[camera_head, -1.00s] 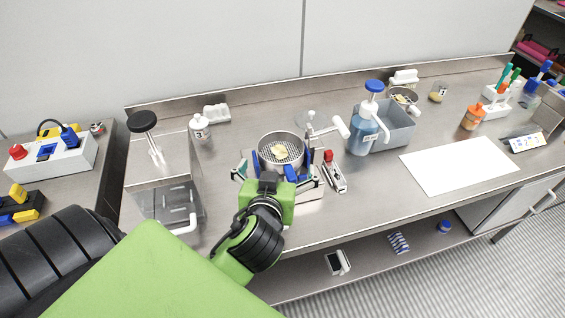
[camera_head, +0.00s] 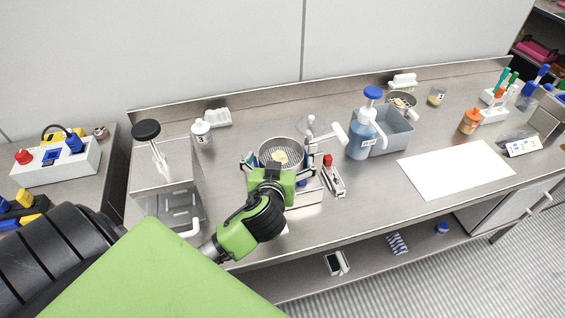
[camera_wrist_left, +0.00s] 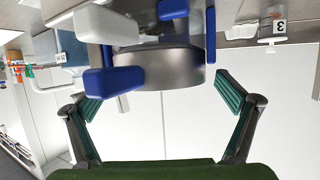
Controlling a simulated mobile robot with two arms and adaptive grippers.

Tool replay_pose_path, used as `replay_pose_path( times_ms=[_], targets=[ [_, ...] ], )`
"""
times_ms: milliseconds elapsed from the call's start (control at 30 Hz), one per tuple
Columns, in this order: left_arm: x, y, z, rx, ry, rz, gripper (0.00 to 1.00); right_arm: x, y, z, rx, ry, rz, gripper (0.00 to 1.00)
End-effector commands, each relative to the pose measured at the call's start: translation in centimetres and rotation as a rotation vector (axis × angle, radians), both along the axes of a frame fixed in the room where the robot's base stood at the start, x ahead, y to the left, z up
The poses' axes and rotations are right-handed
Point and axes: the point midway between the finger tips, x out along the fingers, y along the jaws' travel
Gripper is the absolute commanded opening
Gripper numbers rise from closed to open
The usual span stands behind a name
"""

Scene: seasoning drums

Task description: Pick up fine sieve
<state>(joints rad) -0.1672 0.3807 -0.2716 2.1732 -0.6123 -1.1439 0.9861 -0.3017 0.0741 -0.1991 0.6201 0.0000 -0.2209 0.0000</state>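In the left wrist view the grey side of the sieve (camera_wrist_left: 165,68) shows between blue blocks. My left gripper (camera_head: 281,163) is at the front of the sieve. In the left wrist view its two teal-padded fingers (camera_wrist_left: 158,83) stand wide apart, one on each side, with gaps to the sieve. My right gripper is not in view.
A metal arm with a white handle (camera_head: 335,133) stands right of the sieve. A blue pump bottle (camera_head: 361,137) and a grey bin (camera_head: 397,130) are farther right. A clear-boxed device (camera_head: 165,175) stands left. A white sheet (camera_head: 455,169) lies on the right.

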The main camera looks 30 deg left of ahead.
Motion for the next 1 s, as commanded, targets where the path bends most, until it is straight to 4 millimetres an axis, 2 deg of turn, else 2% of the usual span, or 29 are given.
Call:
replay_pose_path(
  times_ms=[33, 200, 500, 667, 833, 1000],
  targets=[
    [0.0, 0.0, 0.0, 0.000, 0.000, 0.000, 0.86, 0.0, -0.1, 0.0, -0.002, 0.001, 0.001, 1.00],
    [0.0, 0.0, 0.0, 0.000, 0.000, 0.000, 0.42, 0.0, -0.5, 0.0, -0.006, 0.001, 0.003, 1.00],
    [0.0, 0.0, 0.1, 0.000, -0.001, 0.000, 0.42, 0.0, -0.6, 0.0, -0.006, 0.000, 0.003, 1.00],
    [0.0, 0.0, 0.9, -0.002, -0.004, 0.002, 0.42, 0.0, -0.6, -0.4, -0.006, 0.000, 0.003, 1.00],
    [0.1, 0.0, 3.0, -0.004, -0.009, 0.002, 0.42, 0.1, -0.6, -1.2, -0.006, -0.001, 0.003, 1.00],
    [-0.9, -2.0, 5.7, -0.007, -0.008, 0.000, 0.42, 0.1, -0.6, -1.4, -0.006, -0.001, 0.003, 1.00]
  ],
)
